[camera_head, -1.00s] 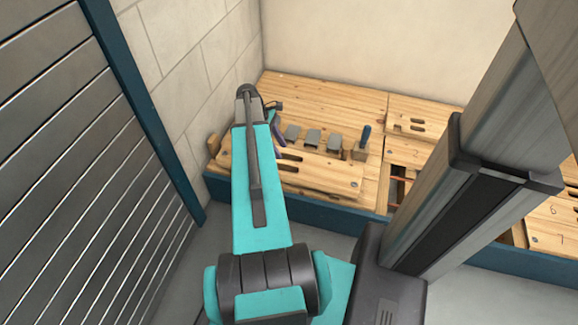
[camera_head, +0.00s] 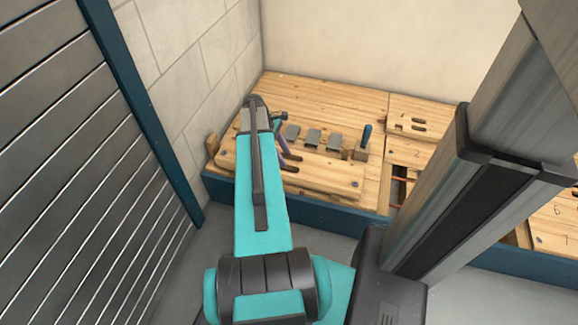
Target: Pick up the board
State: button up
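The board (camera_head: 325,179) is a flat pale wooden panel lying on the left part of the wooden workbench. A purple handle (camera_head: 283,146) shows just right of my arm. My arm reaches out over the board's left part and covers some of it. My gripper (camera_head: 258,108) is at the far end of the arm, near the board's back left. Its fingers are hidden or too small to make out, and I cannot tell whether it touches anything.
The workbench (camera_head: 330,98) stands against a pale back wall and a block wall on the left. A slatted metal shutter (camera_head: 70,150) is close on the left. More wooden panels (camera_head: 410,152) lie to the right. Bare grey floor shows in front of the bench.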

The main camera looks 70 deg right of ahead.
aim_at(289, 164)
jog(key=shift+b+x, duration=0.4)
jog(key=shift+x, duration=0.95)
grip_shut()
